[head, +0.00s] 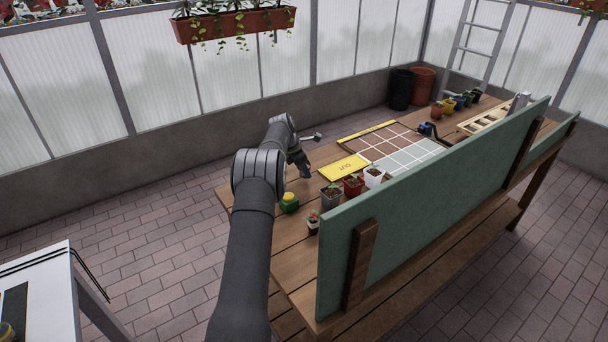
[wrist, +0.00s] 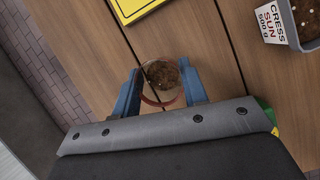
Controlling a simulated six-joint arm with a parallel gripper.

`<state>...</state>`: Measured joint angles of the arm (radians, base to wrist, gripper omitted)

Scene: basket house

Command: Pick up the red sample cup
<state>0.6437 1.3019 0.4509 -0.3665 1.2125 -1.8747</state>
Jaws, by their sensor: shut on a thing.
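A see-through, reddish-rimmed cup with brown soil in it (wrist: 164,76) is between the two blue fingers of my gripper (wrist: 160,84) in the wrist view. The fingers are shut on it, one on each side. The wooden table shows around and through the cup; I cannot tell whether it touches the table. In the head view my gripper (head: 304,168) is above the near left part of the table, left of the yellow card, and the cup cannot be made out there.
The yellow card (head: 344,166) lies beside the gripper. A grey pot (head: 331,197), a red pot (head: 353,186) and a white pot (head: 374,178) stand to the right. A green and yellow object (head: 289,203) is nearer. A green board (head: 430,200) edges the table.

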